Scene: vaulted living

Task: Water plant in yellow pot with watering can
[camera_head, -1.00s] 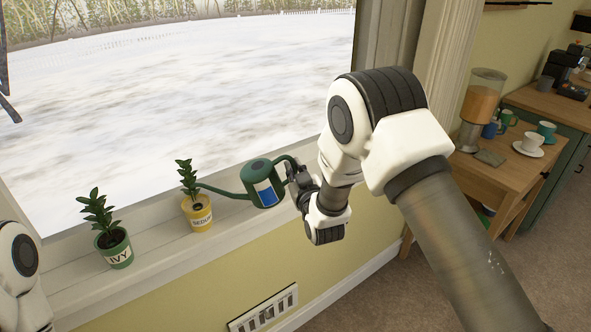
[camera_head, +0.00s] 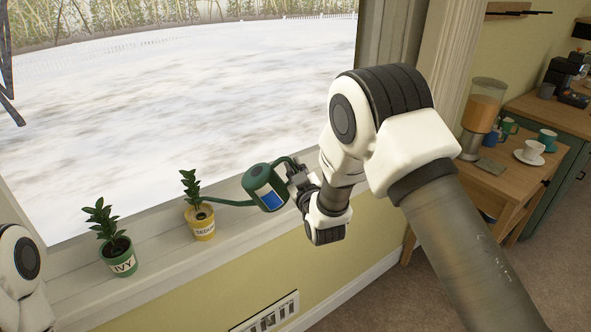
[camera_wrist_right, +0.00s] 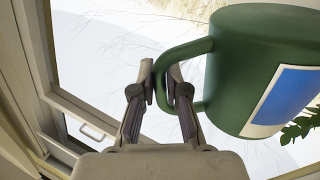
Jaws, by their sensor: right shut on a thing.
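A green watering can (camera_head: 266,186) with a blue and white label is tilted toward the left, its long spout reaching the yellow pot. My right gripper (camera_head: 298,178) is shut on the can's handle; the right wrist view shows the fingers (camera_wrist_right: 160,88) around the green handle (camera_wrist_right: 172,62). The yellow pot (camera_head: 203,230), labelled SEDUM, stands upright on the windowsill with a small leafy plant (camera_head: 191,188). The spout tip is at the pot's rim beside the plant; whether water flows cannot be seen. My left gripper is out of view; only part of my left arm shows.
A green pot (camera_head: 121,263) labelled IVY, with a plant, stands left of the yellow pot on the white windowsill (camera_head: 165,258). The window is behind. A wooden side table (camera_head: 505,184) with cups and a drink dispenser (camera_head: 481,115) is at the right.

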